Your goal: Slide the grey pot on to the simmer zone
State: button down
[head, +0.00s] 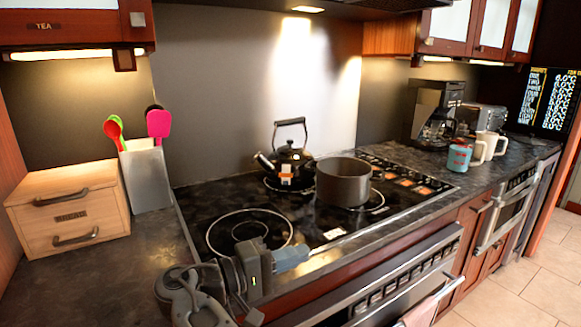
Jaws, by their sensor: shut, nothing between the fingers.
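The grey pot (343,184) stands upright on the black glass cooktop (310,222), over a white-ringed zone (380,203) at front centre. An empty ringed zone (248,232) lies at front left. A small white label (334,234) is on the cooktop's front edge between them; I cannot read it, so I cannot tell which zone is the simmer zone. My gripper (300,252) is shut and empty at the front edge of the cooktop, in front of the left zone and apart from the pot. It is left of the pot and nearer the camera.
A black kettle (289,163) stands behind the pot, to its left. Several orange-marked items (410,180) lie on the cooktop's right part. A utensil holder (146,178) and wooden drawer box (70,208) stand left. Mugs (490,147) and a coffee maker (434,110) stand right.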

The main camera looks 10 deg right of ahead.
aim_at(343, 182)
jog(key=i, duration=1.3)
